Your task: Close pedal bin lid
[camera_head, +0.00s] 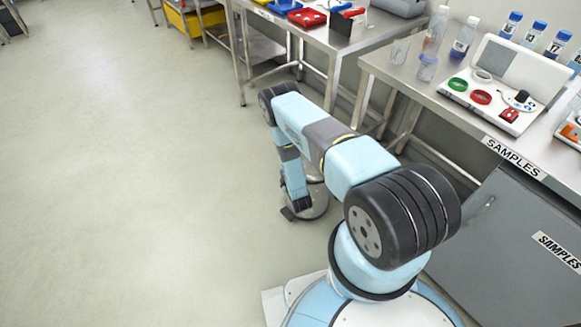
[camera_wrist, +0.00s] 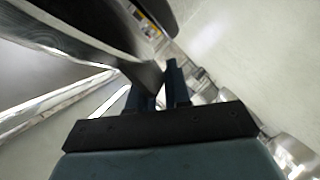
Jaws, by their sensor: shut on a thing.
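The pedal bin (camera_head: 319,204) is a small steel cylinder on the floor beside the bench legs, largely hidden behind my arm in the head view. Its dark pedal (camera_head: 288,214) sticks out at the lower left. My gripper (camera_head: 304,203) points down at the bin's near side. In the wrist view, my gripper (camera_wrist: 160,80) has its two dark fingers closed around the end of a dark, curved edge, which looks like the bin's lid (camera_wrist: 95,48). The lid's angle is hard to tell because my arm covers it in the head view.
A steel bench (camera_head: 384,28) with red and blue trays stands behind the bin. Another bench (camera_head: 433,92), with sample bottles and a grey cabinet (camera_head: 500,245) below, stands at right. The floor on the left is clear.

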